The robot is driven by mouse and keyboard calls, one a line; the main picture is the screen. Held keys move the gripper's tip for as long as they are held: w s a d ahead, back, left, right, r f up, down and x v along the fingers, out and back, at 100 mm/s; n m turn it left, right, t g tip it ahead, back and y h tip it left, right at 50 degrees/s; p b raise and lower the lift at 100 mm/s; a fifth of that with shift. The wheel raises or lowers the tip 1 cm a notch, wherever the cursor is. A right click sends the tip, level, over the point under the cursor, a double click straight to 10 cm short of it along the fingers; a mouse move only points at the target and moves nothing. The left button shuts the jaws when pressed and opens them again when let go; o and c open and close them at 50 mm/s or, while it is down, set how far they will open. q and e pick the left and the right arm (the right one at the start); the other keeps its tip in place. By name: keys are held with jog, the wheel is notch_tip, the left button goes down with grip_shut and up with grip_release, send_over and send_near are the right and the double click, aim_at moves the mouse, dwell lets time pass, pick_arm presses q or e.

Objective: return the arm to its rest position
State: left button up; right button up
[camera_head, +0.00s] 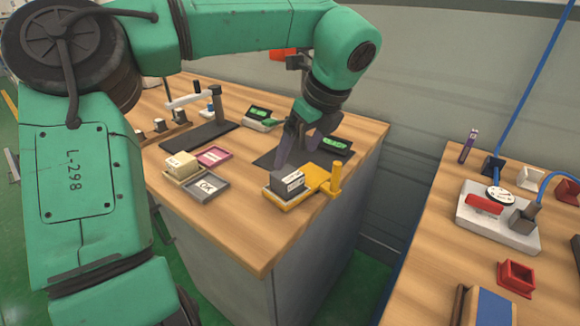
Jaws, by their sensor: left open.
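My left arm is green, comes in from the left and arches over the wooden workbench (225,221). My left gripper (295,157) points down over a dark flat plate of a device with a green display (336,143). Its fingers are apart, and I see nothing held between them. The gap between the fingertips and the plate is hard to judge. A grey block with a white label (288,186) sits on a yellow fixture (325,179) just in front of the gripper. My right gripper is not in view.
Two small trays, pink (213,156) and grey with an OK label (207,187), lie left of the fixture, beside a cream block (182,165). A black stand (216,105) is behind them. A second bench (432,235) with a white device (497,222) stands right, across a gap.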

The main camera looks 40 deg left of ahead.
pick_arm(q)
jog(key=shift+v, duration=1.2)
